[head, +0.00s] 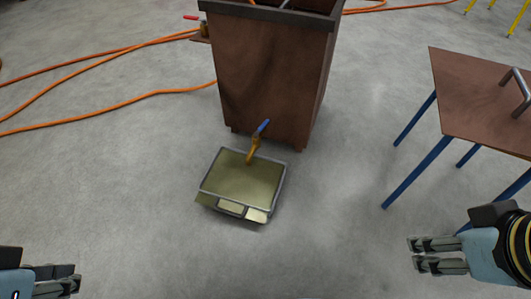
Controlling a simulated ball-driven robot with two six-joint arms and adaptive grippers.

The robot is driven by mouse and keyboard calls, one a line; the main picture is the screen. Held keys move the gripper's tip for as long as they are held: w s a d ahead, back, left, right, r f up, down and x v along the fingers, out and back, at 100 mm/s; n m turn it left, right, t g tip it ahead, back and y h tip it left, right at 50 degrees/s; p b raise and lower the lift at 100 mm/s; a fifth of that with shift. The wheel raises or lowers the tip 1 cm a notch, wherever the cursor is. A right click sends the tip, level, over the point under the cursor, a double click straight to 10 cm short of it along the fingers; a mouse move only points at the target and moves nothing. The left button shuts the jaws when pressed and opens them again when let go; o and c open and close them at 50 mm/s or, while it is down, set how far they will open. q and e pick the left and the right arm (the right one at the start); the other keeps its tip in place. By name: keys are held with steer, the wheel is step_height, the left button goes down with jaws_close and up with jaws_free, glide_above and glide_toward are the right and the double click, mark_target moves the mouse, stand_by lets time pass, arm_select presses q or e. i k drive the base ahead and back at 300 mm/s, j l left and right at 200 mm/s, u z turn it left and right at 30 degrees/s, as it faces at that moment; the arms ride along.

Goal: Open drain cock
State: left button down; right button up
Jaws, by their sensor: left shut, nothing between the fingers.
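The drain cock (254,148) is a small brass valve with a blue lever (263,127), low on the front of a brown bin-like tank (265,85). Its lever points up and slightly right. Its brass body hangs over a scale-like pan (240,180) on the floor. My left gripper (78,279) is at the lower left corner, shut and empty, well away from the cock. My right gripper (411,254) is at the lower right, also far from the cock, with nothing seen in it. Whether its fingers are fully together is unclear.
A brown-topped table (470,95) with blue legs stands at the right, with a metal handle on top. Orange hoses (110,105) run across the floor at the left. A red-handled valve (197,20) sits behind. The floor before the pan is clear.

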mark_target(256, 135)
steer(key=k+z, duration=0.1)
steer(key=z, duration=0.3)
steer(key=k+z, duration=0.1)
steer(key=z, duration=0.3)
steer(key=k+l+z, duration=0.1)
steer(key=z, duration=0.3)
steer(key=k+z, duration=0.1)
steer(key=z, duration=0.3)
steer(key=j+z, duration=0.25)
steer(key=j, duration=1.25)
steer(key=j+z, duration=0.25)
steer(key=j, duration=1.25)
steer(key=k+j, duration=0.1)
steer(key=j, duration=1.5)
steer(key=k, duration=0.05)
